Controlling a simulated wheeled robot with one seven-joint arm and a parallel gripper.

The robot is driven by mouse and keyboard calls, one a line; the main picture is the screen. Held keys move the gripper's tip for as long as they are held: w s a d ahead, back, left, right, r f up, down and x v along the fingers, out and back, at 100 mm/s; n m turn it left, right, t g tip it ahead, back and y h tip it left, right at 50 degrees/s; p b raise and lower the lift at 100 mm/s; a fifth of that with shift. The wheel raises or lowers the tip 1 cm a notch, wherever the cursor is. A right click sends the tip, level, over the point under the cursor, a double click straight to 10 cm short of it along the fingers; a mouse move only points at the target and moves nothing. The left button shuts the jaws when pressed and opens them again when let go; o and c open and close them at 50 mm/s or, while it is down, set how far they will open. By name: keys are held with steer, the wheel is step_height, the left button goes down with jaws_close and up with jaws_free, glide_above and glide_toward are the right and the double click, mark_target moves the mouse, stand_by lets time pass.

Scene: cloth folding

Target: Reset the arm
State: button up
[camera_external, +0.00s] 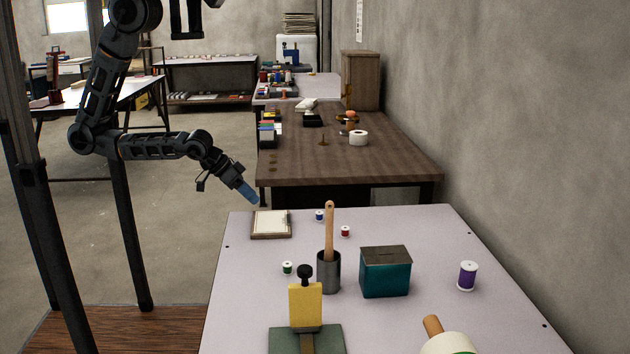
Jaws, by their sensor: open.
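My arm comes in from the upper left, bends at an elbow and reaches right and down. No folded cloth can be made out clearly.
On the lilac table stand a dark cup (328,272) with a wooden handle, a teal box (385,272), a yellow block (305,304) on a green base, a purple spool (468,276) and several small spools. A brown workbench (335,168) stands behind; a wall bounds the right.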

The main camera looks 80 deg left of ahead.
steer(key=s+a+r+m+t+b, duration=0.1)
steer(key=s+r+t, duration=0.5)
steer(key=s+r, duration=0.9)
steer(key=shift+s+a+r+m+t+h, duration=0.35)
steer(key=shift+s+a+m, duration=0.3)
steer(key=shift+m, duration=0.45)
steer(key=shift+w, duration=0.1)
